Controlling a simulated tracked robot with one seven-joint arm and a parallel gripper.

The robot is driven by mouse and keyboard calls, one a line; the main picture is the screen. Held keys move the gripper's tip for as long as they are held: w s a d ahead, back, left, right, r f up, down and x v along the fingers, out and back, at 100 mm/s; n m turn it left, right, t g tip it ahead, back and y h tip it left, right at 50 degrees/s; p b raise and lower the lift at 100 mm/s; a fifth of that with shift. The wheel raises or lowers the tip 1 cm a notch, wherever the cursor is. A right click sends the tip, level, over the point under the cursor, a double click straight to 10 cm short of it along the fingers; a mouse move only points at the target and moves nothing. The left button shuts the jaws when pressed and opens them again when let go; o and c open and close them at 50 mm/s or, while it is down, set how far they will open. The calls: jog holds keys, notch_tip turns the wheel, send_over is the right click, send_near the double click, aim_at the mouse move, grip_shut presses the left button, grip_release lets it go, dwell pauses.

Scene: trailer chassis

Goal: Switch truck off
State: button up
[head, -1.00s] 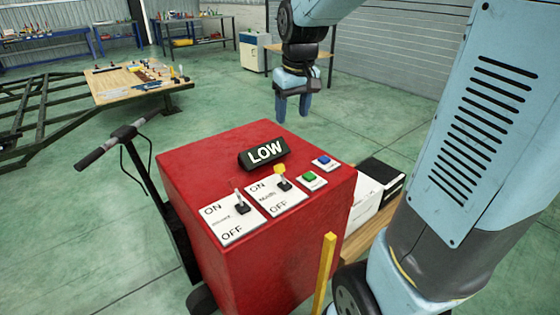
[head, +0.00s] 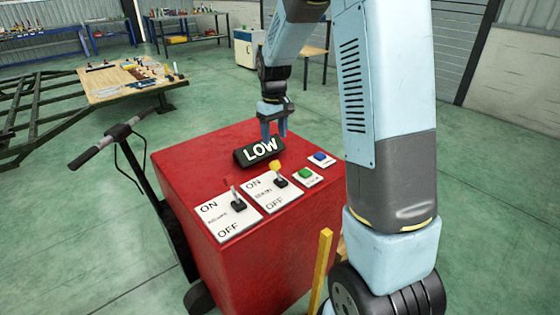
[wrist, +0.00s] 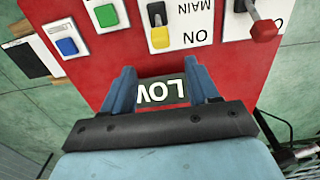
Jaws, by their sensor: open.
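The red control box (head: 250,265) carries two switch plates with ON at the far edge and OFF at the near edge. The right switch (head: 277,174) has a yellow-tipped lever leaning toward ON; in the wrist view its plate reads MAIN and the yellow tip (wrist: 160,37) shows clearly. The left switch (head: 235,197) has a red-tipped lever, seen in the wrist view (wrist: 263,28), also leaning toward ON. My gripper (head: 274,130) is open and empty above the far edge of the box, pointing down behind the LOW display (head: 259,150). In the wrist view its fingers (wrist: 162,82) frame that display.
A green button (head: 306,174) and a blue button (head: 321,158) sit right of the switches. A handlebar (head: 105,141) stands left of the box and a yellow post (head: 321,268) in front. A trailer frame with a wooden board (head: 120,82) lies behind left. Open floor surrounds the box.

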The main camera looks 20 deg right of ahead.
aim_at(275, 161)
notch_tip(275, 161, down, 11)
jog(key=shift+f, duration=0.1)
dwell(0.3)
